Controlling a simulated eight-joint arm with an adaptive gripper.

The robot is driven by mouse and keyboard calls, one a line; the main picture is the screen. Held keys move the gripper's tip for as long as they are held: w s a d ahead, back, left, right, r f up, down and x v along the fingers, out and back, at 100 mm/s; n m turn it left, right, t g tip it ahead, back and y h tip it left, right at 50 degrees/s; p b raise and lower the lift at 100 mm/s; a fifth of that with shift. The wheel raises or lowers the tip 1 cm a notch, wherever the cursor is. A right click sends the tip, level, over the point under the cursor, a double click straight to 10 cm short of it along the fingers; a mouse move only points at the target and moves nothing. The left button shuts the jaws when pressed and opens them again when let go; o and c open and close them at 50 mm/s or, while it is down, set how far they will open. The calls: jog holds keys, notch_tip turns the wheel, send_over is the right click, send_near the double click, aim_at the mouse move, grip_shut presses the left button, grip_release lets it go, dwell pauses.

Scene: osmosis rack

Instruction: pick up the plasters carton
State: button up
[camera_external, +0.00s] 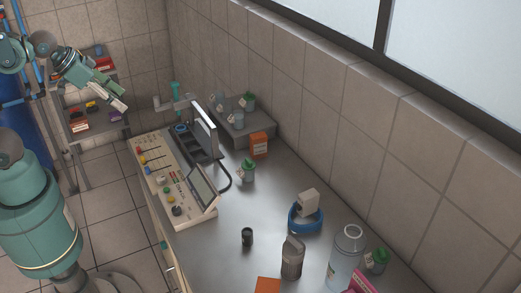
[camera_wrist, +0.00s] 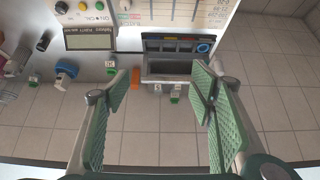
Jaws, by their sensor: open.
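No label is readable, so I cannot tell for sure which box is the plasters carton. An orange carton (camera_external: 259,146) stands upright on the steel bench against the small grey riser; an orange shape (camera_wrist: 136,78) that looks like it shows beside my left finger in the wrist view. Another orange box (camera_external: 267,286) and a pink box (camera_external: 362,282) are cut off at the bottom edge. My gripper (camera_external: 120,104) is raised at the upper left, well away from the bench. In the wrist view my gripper (camera_wrist: 160,82) is open, with nothing between its green pads.
The tiled wall is behind.

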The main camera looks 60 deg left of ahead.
jog(key=shift+w, duration=0.1)
jog(key=n+g+h, duration=0.3)
jog(key=n+g, duration=0.3)
jog(key=n, duration=0.6)
send_over(258, 135)
jog(key=s+a, duration=0.4)
jog(key=s, duration=0.5)
notch_tip(258, 135, down, 9)
jog(key=w+d+f+n, duration=0.1)
jog(key=w+f, duration=0.2)
jog(key=f, duration=0.1)
jog(key=w+d+f+n+g, duration=0.1)
jog(key=w+f, duration=0.2)
jog(key=f, duration=0.1)
jog(key=w+d+f+n, duration=0.1)
jog(key=w+f, duration=0.2)
jog(key=f, duration=0.1)
jog(key=shift+d+f+n+g+p, duration=0.2)
jog(key=shift+n+g+p, duration=0.1)
jog(key=shift+n, duration=0.1)
jog(key=shift+w+d+f, duration=0.1)
jog(key=shift+w+f, duration=0.05)
jog(key=shift+f, duration=0.4)
jog(key=shift+x, duration=1.25)
